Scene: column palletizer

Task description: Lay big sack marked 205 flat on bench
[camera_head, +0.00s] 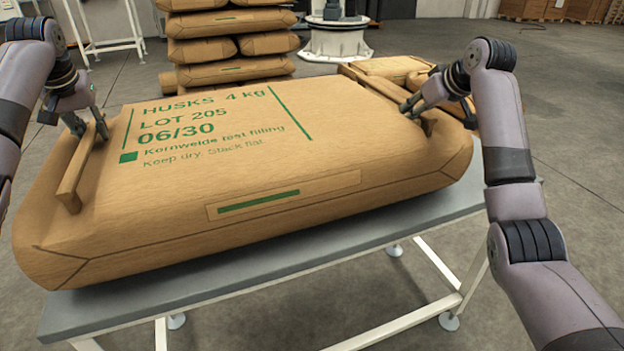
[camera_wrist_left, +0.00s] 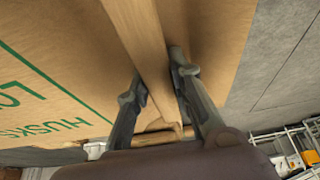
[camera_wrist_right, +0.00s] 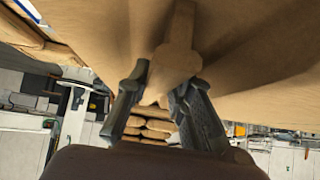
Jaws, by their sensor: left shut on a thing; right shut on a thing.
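The big tan sack (camera_head: 300,170), printed "LOT 205" in green, lies face up and roughly level over the grey bench (camera_head: 330,255). I cannot tell whether its underside touches the bench top. My left gripper (camera_head: 90,130) is shut on the raised strip (camera_head: 75,180) at the sack's left end. In the left wrist view the strip (camera_wrist_left: 145,50) runs between the fingers. My right gripper (camera_head: 415,108) is shut on the right-end strip (camera_head: 385,92); this strip also shows in the right wrist view (camera_wrist_right: 180,55). The sack hides most of the bench top.
A pile of tan sacks (camera_head: 230,50) stands behind the bench. More sacks (camera_head: 400,68) lie behind the right end, close to my right arm. A white round pedestal (camera_head: 335,42) stands farther back.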

